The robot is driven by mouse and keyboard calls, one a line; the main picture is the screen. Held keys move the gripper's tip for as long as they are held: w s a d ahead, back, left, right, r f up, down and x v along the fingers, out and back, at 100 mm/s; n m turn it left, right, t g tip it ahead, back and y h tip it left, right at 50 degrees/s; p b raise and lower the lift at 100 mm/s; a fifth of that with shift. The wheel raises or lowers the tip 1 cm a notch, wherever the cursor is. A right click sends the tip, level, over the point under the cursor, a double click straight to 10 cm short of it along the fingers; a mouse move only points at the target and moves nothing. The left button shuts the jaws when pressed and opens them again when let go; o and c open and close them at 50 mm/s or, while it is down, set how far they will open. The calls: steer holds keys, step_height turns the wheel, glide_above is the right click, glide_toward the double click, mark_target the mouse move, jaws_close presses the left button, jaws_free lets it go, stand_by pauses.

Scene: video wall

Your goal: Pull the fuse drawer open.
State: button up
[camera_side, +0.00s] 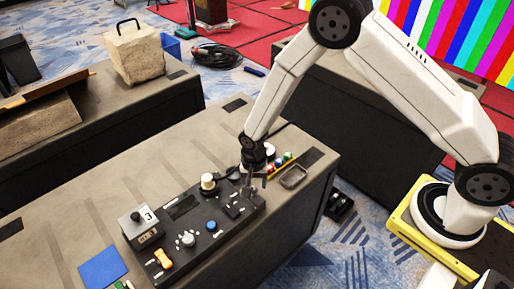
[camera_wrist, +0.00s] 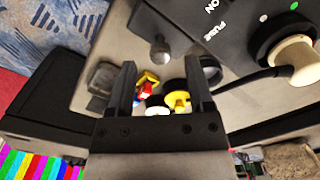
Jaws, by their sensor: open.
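The dark control panel (camera_side: 205,232) lies on the grey desk, and its end by my gripper also shows in the wrist view (camera_wrist: 225,62), with "FUSE" and "ON" lettering. The drawer's own outline is not clear. My gripper (camera_wrist: 160,66) is open, its two dark fingers apart. In the wrist view the knob appears just beyond the fingertips, between their lines. In the side view my gripper (camera_side: 256,182) hangs low at the panel's right end.
Small coloured pieces (camera_wrist: 150,85) lie on the desk below the fingers, near a grey tray (camera_side: 293,176). A white-topped knob (camera_wrist: 292,60) with a dark cable stands close by. A blue button (camera_side: 211,226) and an orange switch (camera_side: 163,259) are further along the panel.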

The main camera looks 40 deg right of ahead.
steer(key=shift+f, duration=1.1)
jaws_close()
stand_by(0.8)
